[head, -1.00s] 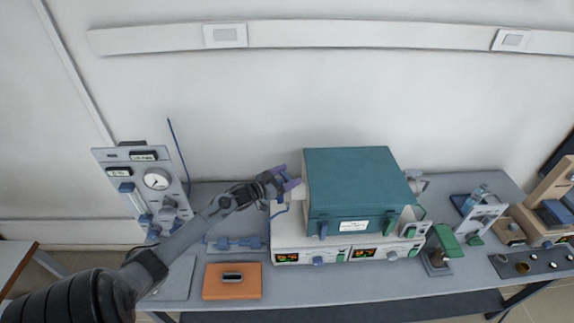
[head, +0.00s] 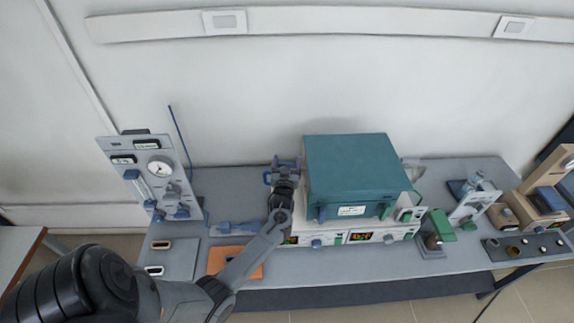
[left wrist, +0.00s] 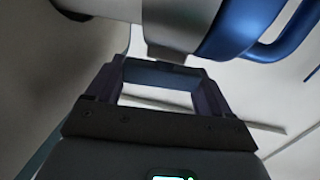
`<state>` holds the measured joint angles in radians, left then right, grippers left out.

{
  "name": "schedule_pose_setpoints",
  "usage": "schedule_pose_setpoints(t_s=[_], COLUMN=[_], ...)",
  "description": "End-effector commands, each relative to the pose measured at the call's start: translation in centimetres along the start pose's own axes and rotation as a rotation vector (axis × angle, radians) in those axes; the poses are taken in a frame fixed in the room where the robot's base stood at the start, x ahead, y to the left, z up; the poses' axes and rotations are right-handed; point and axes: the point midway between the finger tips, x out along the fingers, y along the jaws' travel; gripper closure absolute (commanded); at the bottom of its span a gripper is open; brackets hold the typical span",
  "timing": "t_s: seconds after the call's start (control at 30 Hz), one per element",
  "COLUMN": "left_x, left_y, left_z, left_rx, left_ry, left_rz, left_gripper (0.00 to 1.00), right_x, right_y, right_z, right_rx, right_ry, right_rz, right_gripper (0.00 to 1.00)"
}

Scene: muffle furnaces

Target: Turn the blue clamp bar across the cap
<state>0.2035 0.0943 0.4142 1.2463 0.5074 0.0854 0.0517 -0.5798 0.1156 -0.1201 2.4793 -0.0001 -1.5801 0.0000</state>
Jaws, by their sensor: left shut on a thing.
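My left gripper (head: 285,163) is at the left side of the teal furnace, beside its upper left wall. In the left wrist view its dark fingers (left wrist: 165,66) are shut, with a dark blue bar (left wrist: 160,77) between them that I take for the clamp bar. A rounded pale grey body (left wrist: 185,22), perhaps the cap, lies just beyond the fingertips, with a blue band and a curved blue handle (left wrist: 285,45) at its right. In the head view a small blue loop (head: 267,178) shows left of the gripper. The gripper hides most of the cap there. My right gripper is not in view.
The teal furnace (head: 352,165) stands on a pale base with lit displays. A gauge panel (head: 157,172) stands at the left. An orange block (head: 217,259) lies partly behind my left arm. A green-topped device (head: 440,225) stands to the right. The wall behind is close.

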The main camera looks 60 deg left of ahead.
Motion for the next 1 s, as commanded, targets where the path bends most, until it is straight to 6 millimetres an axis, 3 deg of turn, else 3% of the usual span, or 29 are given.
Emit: schedule_pose_setpoints(t_s=[0.3,0.83,0.87,0.97,1.0], left_x=[-0.02,0.00,0.01,0.01,0.01], left_y=[0.07,-0.05,-0.05,-0.05,-0.04], left_z=[0.27,0.17,0.17,0.14,0.12], left_rx=[0.000,0.001,0.001,0.001,0.001], left_ry=[-0.002,-0.002,-0.002,-0.002,-0.001], left_rz=[-0.123,-0.147,-0.147,-0.147,-0.147], left_gripper=[0.49,0.49,0.16,0.00,0.00], right_x=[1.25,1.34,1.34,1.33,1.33], right_y=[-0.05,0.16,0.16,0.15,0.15], right_z=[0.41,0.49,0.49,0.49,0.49], right_rx=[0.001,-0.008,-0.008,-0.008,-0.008], right_ry=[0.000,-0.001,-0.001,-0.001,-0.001], right_rz=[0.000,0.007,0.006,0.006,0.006], right_gripper=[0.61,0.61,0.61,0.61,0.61])
